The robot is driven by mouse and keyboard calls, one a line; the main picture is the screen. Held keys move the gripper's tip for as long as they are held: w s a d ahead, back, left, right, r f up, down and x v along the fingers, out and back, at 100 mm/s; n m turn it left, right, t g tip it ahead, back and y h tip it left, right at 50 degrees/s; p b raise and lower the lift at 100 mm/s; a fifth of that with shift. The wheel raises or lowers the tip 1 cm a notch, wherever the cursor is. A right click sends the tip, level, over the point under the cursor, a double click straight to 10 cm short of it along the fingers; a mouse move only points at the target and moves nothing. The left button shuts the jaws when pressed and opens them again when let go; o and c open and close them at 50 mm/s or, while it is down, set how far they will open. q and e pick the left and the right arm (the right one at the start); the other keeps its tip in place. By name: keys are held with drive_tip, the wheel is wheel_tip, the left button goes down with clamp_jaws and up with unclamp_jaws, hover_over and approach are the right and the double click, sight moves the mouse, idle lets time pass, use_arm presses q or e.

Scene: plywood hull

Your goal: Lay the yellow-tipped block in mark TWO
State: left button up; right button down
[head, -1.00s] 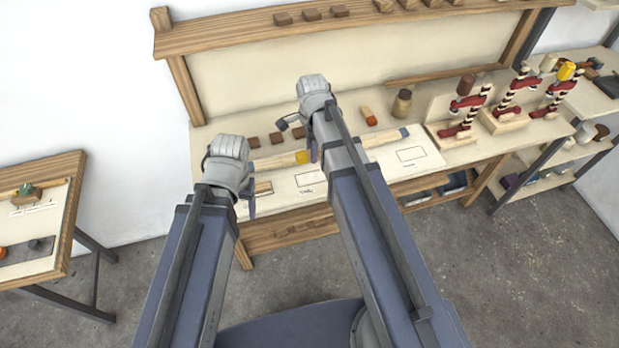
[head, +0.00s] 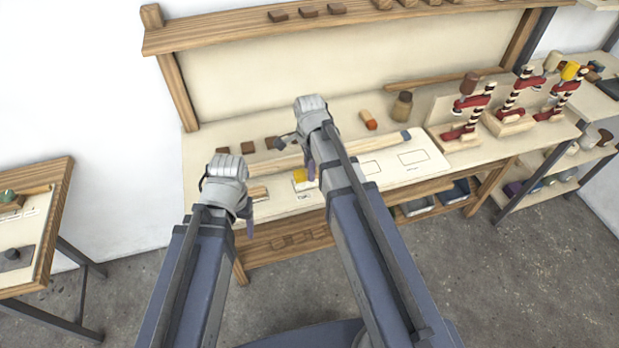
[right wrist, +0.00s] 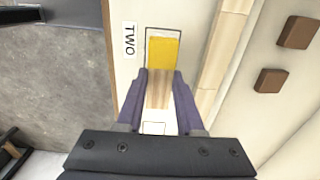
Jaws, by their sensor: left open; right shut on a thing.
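The yellow-tipped block (right wrist: 163,62) is held between the fingers of my right gripper (right wrist: 160,85), with its yellow end pointing away from the wrist. That end shows within the outline of mark TWO (right wrist: 148,35) in the right wrist view; whether it touches the sheet, I cannot tell. The block's yellow end (head: 299,175) also shows in the head view, beside my right gripper (head: 311,168) and behind the mark's label (head: 304,196). The rest of the block is hidden by my arm. My left gripper (head: 245,215) is open and empty at the bench's front left.
A long pale strip (right wrist: 225,50) lies just behind the mark. Another block (head: 258,192) lies left of it. Several brown blocks (head: 248,146), an orange-tipped block (head: 368,120) and a jar (head: 402,105) stand further back. An empty outlined mark (head: 412,158) is at right. Red clamps (head: 470,115) stand beyond.

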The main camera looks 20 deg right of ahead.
wheel_tip(320, 180, down, 3)
drive_tip(key=shift+f+b, duration=0.1)
drive_tip(key=shift+b, duration=1.05)
drive_tip(key=shift+r, duration=0.2)
drive_tip(key=shift+f, duration=0.15)
drive_tip(key=c, duration=0.5)
unclamp_jaws()
drive_tip(key=shift+c, duration=0.2)
